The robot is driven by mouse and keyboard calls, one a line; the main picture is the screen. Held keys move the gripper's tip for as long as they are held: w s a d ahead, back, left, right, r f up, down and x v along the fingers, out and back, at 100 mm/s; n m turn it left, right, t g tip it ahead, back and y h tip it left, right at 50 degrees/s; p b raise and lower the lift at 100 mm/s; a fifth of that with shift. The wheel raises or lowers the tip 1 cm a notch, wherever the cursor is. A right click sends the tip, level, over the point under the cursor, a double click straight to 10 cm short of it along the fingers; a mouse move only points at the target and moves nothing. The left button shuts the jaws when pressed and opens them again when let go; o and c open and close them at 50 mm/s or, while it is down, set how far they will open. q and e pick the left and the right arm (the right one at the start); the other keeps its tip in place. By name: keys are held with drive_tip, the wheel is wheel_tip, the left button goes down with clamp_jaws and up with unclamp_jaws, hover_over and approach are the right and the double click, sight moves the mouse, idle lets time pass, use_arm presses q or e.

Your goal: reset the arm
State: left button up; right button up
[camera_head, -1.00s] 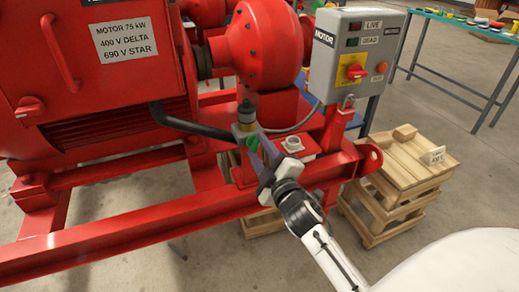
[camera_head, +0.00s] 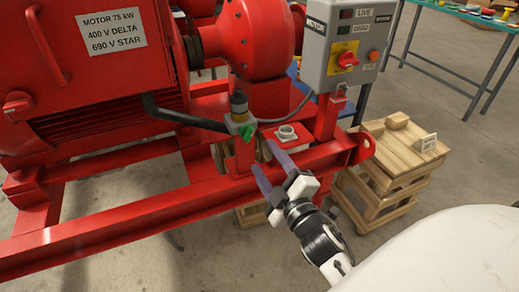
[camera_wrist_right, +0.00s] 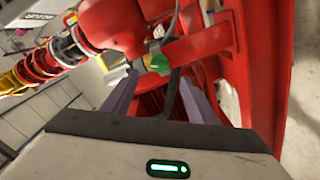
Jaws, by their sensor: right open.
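My right gripper (camera_head: 264,160) is open and empty in the head view, in front of the red skid frame. Its two purple-grey fingers point up and left. The right wrist view also shows the two spread fingers (camera_wrist_right: 157,100) with nothing held between them. A brass-coloured fitting with a dark top (camera_head: 239,108) and a green part (camera_head: 247,131) stands on the skid just beyond the fingertips, apart from them. In the wrist view the green part (camera_wrist_right: 154,47) lies beyond the fingers. My left gripper does not show.
A grey control box (camera_head: 347,45) with a red knob stands on a red post. The red motor (camera_head: 90,70) fills the left. A black hose (camera_head: 185,118) runs to the fitting. A wooden crate stand (camera_head: 390,165) is at right. A bench (camera_head: 480,20) stands behind.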

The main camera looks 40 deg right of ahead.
drive_tip(key=shift+s+a, duration=0.1)
drive_tip(key=shift+s, duration=0.45)
drive_tip(key=s+a+f+m+g+y+p, duration=0.6)
drive_tip(key=s+a+f+g+y+p, duration=0.1)
drive_tip(key=s+a+f, duration=0.9)
drive_tip(key=shift+a+f+m+g+p, duration=0.2)
drive_tip(key=shift+a+m+g+p, duration=0.3)
drive_tip(key=shift+g, duration=0.4)
drive_tip(key=shift+s, duration=0.1)
